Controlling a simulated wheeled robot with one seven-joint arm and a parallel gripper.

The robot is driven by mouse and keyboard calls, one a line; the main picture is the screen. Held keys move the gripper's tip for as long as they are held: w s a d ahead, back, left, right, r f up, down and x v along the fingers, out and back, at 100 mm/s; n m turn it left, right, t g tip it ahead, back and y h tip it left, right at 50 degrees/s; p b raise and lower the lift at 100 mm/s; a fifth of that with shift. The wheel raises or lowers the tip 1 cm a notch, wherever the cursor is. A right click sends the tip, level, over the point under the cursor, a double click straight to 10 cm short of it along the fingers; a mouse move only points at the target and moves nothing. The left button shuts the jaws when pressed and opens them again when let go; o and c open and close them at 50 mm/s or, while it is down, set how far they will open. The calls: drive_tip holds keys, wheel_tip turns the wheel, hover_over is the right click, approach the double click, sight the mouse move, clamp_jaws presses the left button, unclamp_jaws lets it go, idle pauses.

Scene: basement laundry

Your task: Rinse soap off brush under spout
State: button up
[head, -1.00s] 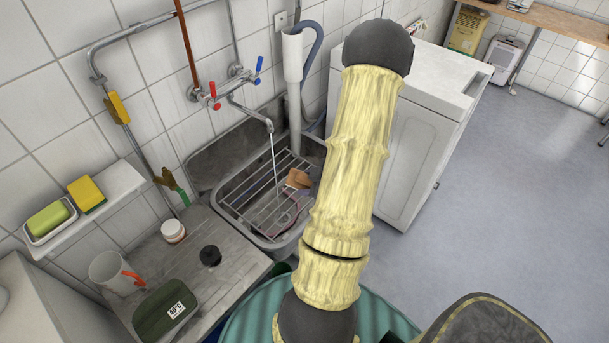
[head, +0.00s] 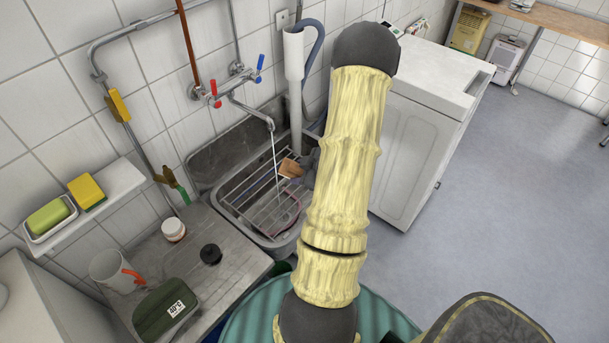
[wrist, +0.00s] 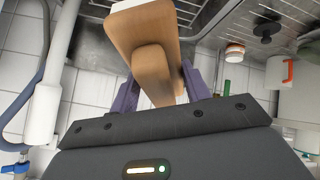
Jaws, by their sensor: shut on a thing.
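The brush is a wooden block (head: 290,168) over the sink in the head view. In the wrist view the wooden brush (wrist: 145,40) fills the space between my purple fingers, with a strip of white at its far edge. My gripper (wrist: 160,88) is shut on it. My arm hides most of the gripper in the head view. The spout (head: 262,118) runs a thin stream of water (head: 275,160) down into the sink. The brush is just right of the stream in the picture; I cannot tell whether they touch. No soap is clearly visible on the brush.
A wire rack (head: 250,196) lies across the grey sink (head: 233,222). The draining board (head: 222,262) holds a white jar (head: 173,229), black plug (head: 210,254) and mug (head: 108,270).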

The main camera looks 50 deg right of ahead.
drive_tip(key=shift+w+d+f, duration=0.15)
drive_tip(key=shift+w, duration=0.55)
drive_tip(key=shift+w+d+f, duration=0.15)
drive_tip(key=shift+w+d, duration=0.05)
drive_tip(key=shift+w, duration=0.5)
drive_tip(key=shift+w+d+f, duration=0.15)
drive_tip(key=shift+w, duration=0.55)
drive_tip(key=w, duration=0.1)
drive_tip(key=w+d, duration=0.1)
drive_tip(key=w, duration=0.2)
drive_tip(key=shift+w+d+f+p, duration=0.2)
drive_tip(key=shift+f+p, duration=0.2)
drive_tip(key=shift+s+a+b, duration=0.2)
drive_tip(key=shift+s+a, duration=0.15)
drive_tip(key=shift+s, duration=0.95)
drive_tip(key=shift+s+a+b, duration=0.15)
drive_tip(key=shift+s+a, duration=0.2)
drive_tip(key=shift+s, duration=0.9)
drive_tip(key=shift+s+a+b, duration=0.2)
drive_tip(key=shift+s+a, duration=0.15)
drive_tip(key=shift+s, duration=0.95)
